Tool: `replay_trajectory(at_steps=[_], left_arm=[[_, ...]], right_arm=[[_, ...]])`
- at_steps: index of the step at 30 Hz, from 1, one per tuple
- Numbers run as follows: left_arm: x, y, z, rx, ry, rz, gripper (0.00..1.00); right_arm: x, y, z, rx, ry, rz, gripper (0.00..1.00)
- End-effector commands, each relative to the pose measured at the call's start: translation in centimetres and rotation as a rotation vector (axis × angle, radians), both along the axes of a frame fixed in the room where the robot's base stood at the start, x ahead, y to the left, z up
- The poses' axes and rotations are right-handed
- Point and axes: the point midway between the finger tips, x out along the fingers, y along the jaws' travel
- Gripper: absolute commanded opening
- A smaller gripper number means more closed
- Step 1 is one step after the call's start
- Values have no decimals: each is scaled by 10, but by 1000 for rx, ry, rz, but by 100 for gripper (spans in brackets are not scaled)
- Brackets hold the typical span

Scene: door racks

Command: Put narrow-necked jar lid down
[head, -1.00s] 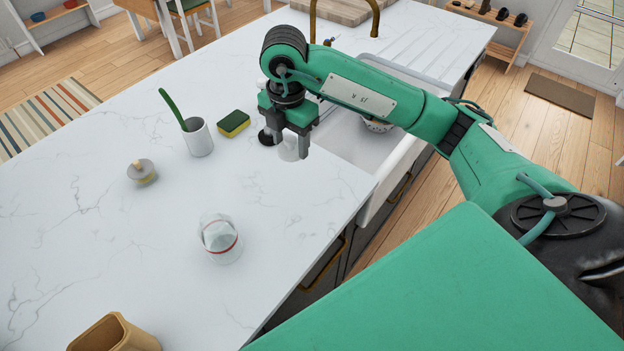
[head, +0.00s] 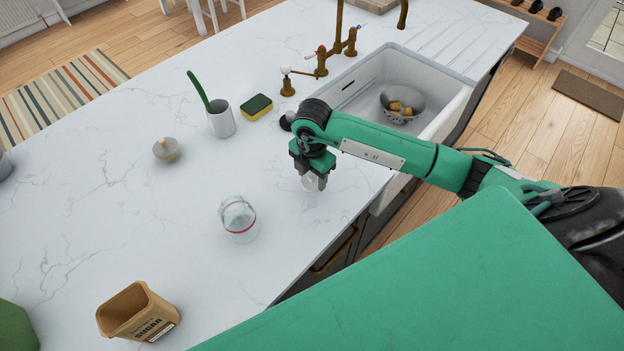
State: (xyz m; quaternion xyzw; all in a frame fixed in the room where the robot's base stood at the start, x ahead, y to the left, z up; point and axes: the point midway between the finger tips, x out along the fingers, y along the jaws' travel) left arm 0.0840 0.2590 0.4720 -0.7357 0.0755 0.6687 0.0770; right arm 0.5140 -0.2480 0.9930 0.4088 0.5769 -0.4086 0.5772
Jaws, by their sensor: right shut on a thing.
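My right gripper (head: 312,182) points down over the white marble counter, shut on a small whitish, see-through thing (head: 309,185). This looks like the narrow-necked jar lid, but the fingers hide much of it. It is at or just above the counter; I cannot tell whether it touches. A clear glass jar with a red ring (head: 239,222) stands to the left and nearer to me, apart from the gripper. My left gripper is not in view.
The counter (head: 120,210) is clear around the jar. A sugar box (head: 140,313), a small grey-topped piece (head: 166,149), a white cup with a green handle (head: 221,121) and a sponge (head: 257,107) stand on it. The sink (head: 440,75) holds a colander (head: 401,104).

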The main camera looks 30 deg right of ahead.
Motion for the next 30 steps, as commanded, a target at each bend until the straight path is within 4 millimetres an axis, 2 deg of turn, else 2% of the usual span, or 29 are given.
replay_trajectory(at_steps=[7,19,20,23,30], left_arm=[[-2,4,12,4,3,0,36],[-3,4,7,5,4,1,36],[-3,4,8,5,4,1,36],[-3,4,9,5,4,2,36],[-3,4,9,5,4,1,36]], right_arm=[[-1,1,-32,0,3,0,31],[0,0,-40,0,1,0,31],[0,0,-39,0,0,0,57],[0,0,-38,0,1,0,75],[0,0,-38,0,1,0,75]])
